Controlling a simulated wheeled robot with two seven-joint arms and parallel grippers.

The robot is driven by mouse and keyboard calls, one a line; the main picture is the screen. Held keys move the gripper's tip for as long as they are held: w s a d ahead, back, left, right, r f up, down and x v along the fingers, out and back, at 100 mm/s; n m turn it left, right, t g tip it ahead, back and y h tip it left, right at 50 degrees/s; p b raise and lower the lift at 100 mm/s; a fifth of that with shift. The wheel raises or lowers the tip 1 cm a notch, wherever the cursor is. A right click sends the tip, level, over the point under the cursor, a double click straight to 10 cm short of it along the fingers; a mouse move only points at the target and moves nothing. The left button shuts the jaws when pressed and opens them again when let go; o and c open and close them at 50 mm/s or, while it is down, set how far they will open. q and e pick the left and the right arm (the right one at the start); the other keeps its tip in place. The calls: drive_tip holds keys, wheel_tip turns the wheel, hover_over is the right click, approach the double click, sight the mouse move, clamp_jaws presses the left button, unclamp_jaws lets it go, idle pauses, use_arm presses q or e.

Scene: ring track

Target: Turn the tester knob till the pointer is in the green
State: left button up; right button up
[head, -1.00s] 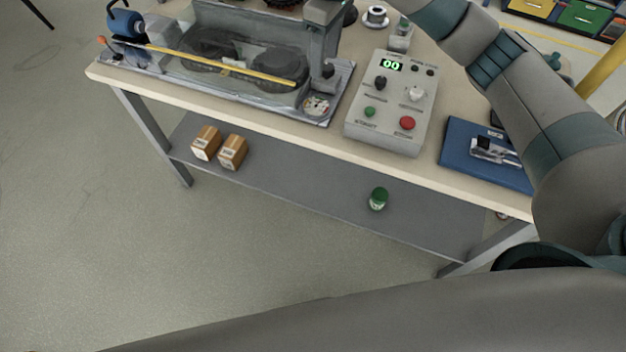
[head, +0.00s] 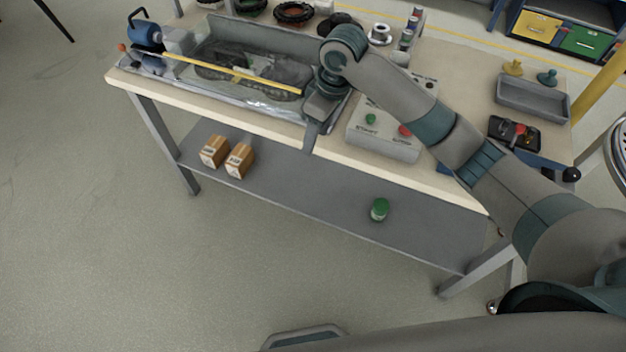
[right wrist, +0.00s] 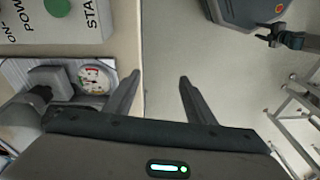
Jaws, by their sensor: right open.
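A grey control box (head: 385,151) stands on the workbench; its green button (head: 370,119) and part of a red button show, while my right arm covers its knobs and display. In the right wrist view a corner of the box (right wrist: 93,29) shows with the green button (right wrist: 57,7). A round dial with red and green marks (right wrist: 97,79) lies left of the gripper; its pointer is too small to read, and my gripper hides it in the head view. My right gripper (right wrist: 157,79) is open and empty, pointing over the bench's front edge (right wrist: 138,45). My left gripper is out of view.
A clear-covered machine with a yellow bar (head: 235,73) fills the bench's left. A grey tray (head: 533,100) and a black device with a red part (head: 515,132) stand at right. Boxes (head: 240,160) and a green-lidded jar (head: 380,209) sit on the lower shelf.

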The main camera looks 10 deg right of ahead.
drive_tip(key=s+a+f+y, duration=0.1)
drive_tip(key=s+a+f, duration=0.1)
drive_tip(key=s+f, duration=0.4)
drive_tip(key=shift+s+a+f+m+t, duration=0.2)
drive_tip(key=shift+s+a+m+t, duration=0.15)
drive_tip(key=shift+s, duration=0.2)
drive_tip(key=shift+d, duration=0.1)
